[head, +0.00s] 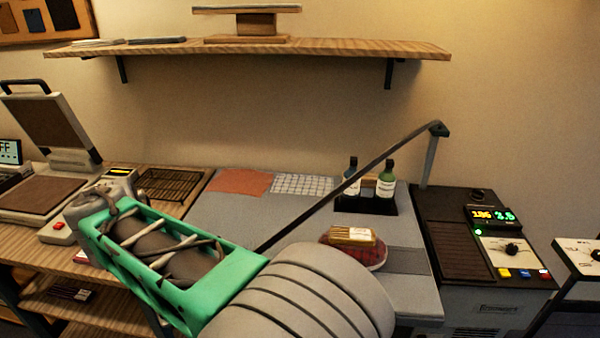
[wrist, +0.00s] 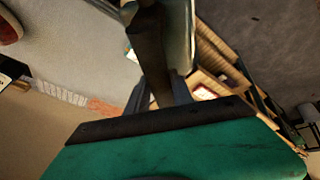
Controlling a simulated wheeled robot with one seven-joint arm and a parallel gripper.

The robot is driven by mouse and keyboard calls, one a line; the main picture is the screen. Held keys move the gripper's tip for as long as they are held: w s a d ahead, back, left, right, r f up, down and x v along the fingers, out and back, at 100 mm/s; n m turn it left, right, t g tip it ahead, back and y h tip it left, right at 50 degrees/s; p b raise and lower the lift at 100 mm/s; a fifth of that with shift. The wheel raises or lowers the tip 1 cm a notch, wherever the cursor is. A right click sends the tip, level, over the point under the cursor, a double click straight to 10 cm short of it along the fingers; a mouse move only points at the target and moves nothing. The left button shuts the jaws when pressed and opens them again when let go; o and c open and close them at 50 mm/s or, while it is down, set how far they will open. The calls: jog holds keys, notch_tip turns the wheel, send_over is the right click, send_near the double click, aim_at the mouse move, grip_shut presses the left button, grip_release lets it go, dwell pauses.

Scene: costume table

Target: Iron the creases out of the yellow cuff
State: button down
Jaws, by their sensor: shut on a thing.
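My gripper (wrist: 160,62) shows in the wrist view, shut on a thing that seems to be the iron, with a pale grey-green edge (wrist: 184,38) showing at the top. Its shape is mostly hidden. In the head view my arm hides the gripper and the held thing. A dark cord (head: 340,190) runs from the post at the right down behind my arm. The grey ironing surface (head: 225,215) spreads under and beyond my arm. I cannot make out the yellow cuff in either view; my arm covers part of the surface.
An orange cloth (head: 240,182) and a checked cloth (head: 303,185) lie at the back. Bottles (head: 385,184) stand in a black holder. A red plaid pad (head: 372,257) carries a wooden block (head: 351,236). A steam station (head: 480,240) stands right, a heat press (head: 45,150) left.

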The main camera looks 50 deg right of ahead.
jog(key=s+d+r+m+p, duration=0.1)
jog(key=s+d+r+m, duration=0.15)
jog(key=d, duration=0.95)
jog(key=s+d+r+m+g+h+p, duration=0.1)
jog(key=s+d+r+m+g+p, duration=0.2)
jog(key=s+d, duration=0.85)
jog(key=s+d+r+m+h+p, duration=0.1)
jog(key=s+d+r+m, duration=0.35)
jog(key=s+d, duration=0.65)
jog(key=w+d+f+b, duration=0.3)
jog(key=f+b, duration=0.3)
jog(key=f, duration=0.2)
jog(key=shift+d+n+b, duration=0.2)
jog(key=shift+n+b, duration=0.1)
jog(key=shift+n, duration=0.1)
